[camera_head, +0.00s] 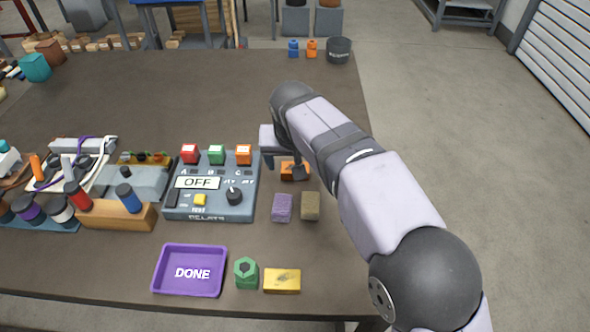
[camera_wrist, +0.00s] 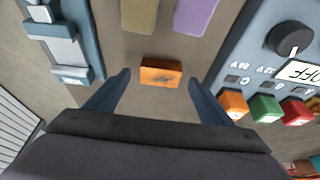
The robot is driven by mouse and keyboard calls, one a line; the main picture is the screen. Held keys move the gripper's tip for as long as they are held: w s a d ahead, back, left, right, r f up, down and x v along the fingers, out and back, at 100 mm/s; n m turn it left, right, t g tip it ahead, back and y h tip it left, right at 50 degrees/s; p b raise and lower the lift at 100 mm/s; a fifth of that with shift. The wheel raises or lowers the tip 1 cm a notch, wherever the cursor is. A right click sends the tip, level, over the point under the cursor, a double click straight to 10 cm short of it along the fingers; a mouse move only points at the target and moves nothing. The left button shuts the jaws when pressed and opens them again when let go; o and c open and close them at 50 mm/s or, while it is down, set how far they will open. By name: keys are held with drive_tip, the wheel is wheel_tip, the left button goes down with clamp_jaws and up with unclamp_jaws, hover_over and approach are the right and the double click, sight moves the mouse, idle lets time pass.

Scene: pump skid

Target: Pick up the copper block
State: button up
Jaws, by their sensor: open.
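The copper block (camera_head: 288,173) is a small orange-brown block on the brown table, right of the grey relay panel. In the head view my gripper partly hides it. In the wrist view the copper block (camera_wrist: 160,73) lies between the two spread fingers of my gripper (camera_wrist: 160,80), with a gap on each side. My gripper is open and holds nothing. How high the fingertips are above the table is hard to tell.
A purple block (camera_head: 282,208) and an olive block (camera_head: 310,206) stand close to the copper block. The relay panel (camera_head: 210,212) with buttons and a knob is to the left. A purple DONE tray (camera_head: 190,293), green nut-topped block (camera_head: 246,280) and yellow block (camera_head: 282,286) sit near the front edge.

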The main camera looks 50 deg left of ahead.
drive_tip(key=shift+x, duration=0.95)
drive_tip(key=c, duration=1)
drive_tip(key=shift+r, duration=0.1)
